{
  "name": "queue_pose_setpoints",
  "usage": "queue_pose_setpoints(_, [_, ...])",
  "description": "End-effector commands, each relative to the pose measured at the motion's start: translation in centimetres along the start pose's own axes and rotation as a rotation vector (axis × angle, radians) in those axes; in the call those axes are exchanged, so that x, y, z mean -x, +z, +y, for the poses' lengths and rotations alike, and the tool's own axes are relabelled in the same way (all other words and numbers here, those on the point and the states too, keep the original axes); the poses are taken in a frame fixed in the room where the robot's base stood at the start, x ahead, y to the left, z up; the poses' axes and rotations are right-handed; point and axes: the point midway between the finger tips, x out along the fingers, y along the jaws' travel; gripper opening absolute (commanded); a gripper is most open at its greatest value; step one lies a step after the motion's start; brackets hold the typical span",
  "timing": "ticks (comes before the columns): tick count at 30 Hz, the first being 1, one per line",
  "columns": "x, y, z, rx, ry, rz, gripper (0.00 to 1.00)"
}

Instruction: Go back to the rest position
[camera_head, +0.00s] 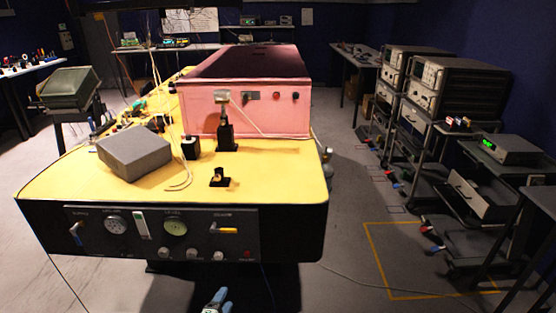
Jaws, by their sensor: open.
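My gripper (218,298) shows at the bottom edge, a little left of the middle. Only its blue and white tip is in view; the rest of the arm is cut off by the frame. It is open, and I see nothing between its fingers. It appears below the front panel (160,234) of the yellow-topped bench (80,188), apart from the objects on top.
The bench carries a grey box (135,155), a pink foam-like enclosure (245,110), a black post (226,132) and a small black stand (219,179). Racks of instruments (430,85) stand at right. Floor with a yellow outline (375,262) is clear right of the bench.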

Motion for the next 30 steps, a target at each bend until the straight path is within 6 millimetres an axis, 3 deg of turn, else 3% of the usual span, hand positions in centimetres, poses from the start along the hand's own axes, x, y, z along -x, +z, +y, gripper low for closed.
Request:
queue_pose_setpoints(8, [2.1,3.8,-6.9,-0.063,-0.352,-0.142,0.59])
queue_pose_setpoints(14, [5.6,6.6,-13.3,-0.107,-0.647,-0.237,0.59])
queue_pose_setpoints(21, [10.2,11.8,-20.8,-0.212,-1.031,-0.400,0.59])
queue_pose_setpoints(24, [12.4,14.3,-23.5,-0.286,-1.195,-0.490,0.59])
queue_pose_setpoints(30, [15.5,18.1,-27.0,-0.445,-1.427,-0.653,0.59])
